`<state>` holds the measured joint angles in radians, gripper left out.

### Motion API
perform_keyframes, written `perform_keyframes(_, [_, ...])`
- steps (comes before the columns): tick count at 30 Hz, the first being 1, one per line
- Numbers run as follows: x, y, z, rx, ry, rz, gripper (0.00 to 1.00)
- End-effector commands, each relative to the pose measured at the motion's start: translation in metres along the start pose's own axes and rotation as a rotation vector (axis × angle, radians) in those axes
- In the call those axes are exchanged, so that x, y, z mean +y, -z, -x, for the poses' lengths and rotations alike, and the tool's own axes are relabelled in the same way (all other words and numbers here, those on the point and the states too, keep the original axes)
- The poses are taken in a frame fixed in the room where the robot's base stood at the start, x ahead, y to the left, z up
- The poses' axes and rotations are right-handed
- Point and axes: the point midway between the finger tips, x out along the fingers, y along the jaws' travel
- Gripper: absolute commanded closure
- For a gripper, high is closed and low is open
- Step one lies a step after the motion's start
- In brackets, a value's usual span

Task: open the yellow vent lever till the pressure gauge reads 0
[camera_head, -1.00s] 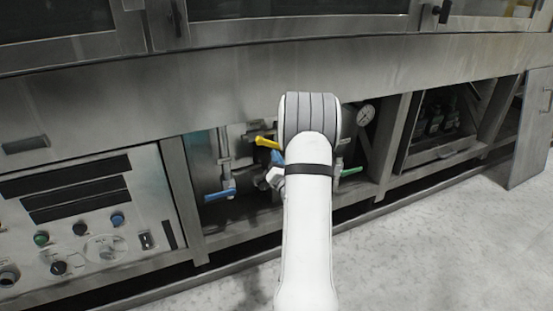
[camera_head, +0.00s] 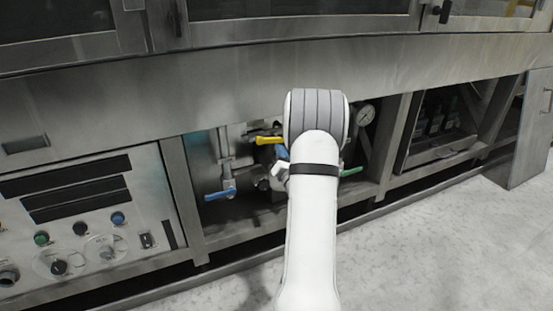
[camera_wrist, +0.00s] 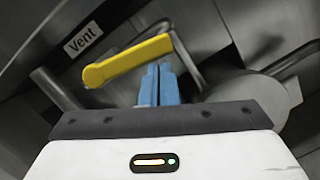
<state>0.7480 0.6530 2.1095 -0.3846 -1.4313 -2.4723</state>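In the head view the gripper is mostly hidden by my arm. The pressure gauge (camera_head: 365,115) shows right of my arm; its needle is too small to read.
A "Vent" label (camera_wrist: 82,40) is behind the lever. A blue lever (camera_head: 221,194) is lower left and a green lever (camera_head: 351,171) is right of my arm. Frame posts and the upper panel (camera_head: 230,90) enclose the recess. The floor at right is open.

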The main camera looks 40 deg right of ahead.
Motion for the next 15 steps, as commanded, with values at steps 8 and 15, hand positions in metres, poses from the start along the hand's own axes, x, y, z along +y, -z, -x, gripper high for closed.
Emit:
perform_keyframes(8, [-0.0006,-0.0128,-0.0027,-0.004,0.001,0.001,1.0])
perform_keyframes(15, [-0.0004,-0.0146,-0.0033,-0.003,0.001,0.001,1.0])
